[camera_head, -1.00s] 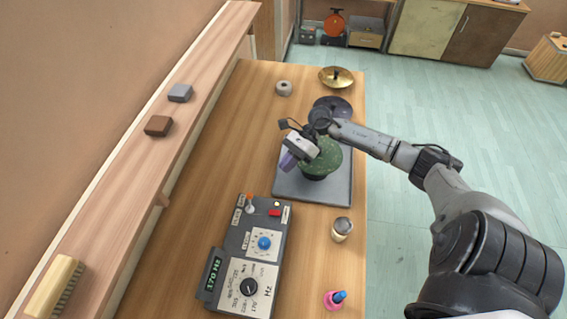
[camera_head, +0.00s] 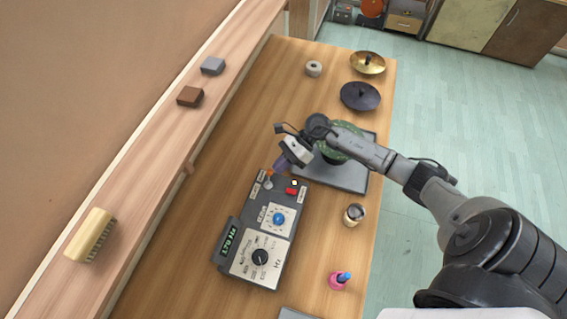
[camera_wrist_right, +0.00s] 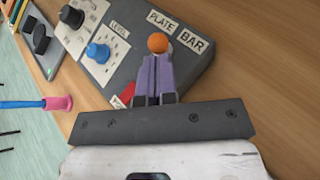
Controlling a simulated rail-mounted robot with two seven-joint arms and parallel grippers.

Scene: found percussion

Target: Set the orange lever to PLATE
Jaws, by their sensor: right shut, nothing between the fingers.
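The orange lever (camera_head: 270,172) stands at the far end of the grey control box (camera_head: 237,229). In the right wrist view its orange ball tip (camera_wrist_right: 157,42) shows close to the PLATE label (camera_wrist_right: 161,22) and the BAR label (camera_wrist_right: 191,42); which one it is set to I cannot tell. My right gripper (camera_head: 280,168) is shut and empty, its purple fingers over the box's far end. In the right wrist view the fingertips (camera_wrist_right: 154,57) are right at the ball, partly covering the lever below it; contact is unclear. My left gripper is not in view.
On the box are a blue knob (camera_head: 279,219), a black dial (camera_head: 260,257) and a red button (camera_head: 291,190). A grey plate (camera_head: 340,178) with a green dome (camera_head: 338,151) lies beyond. A jar (camera_head: 354,214) and pink holder (camera_head: 339,281) stand at right. The table's left side is clear.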

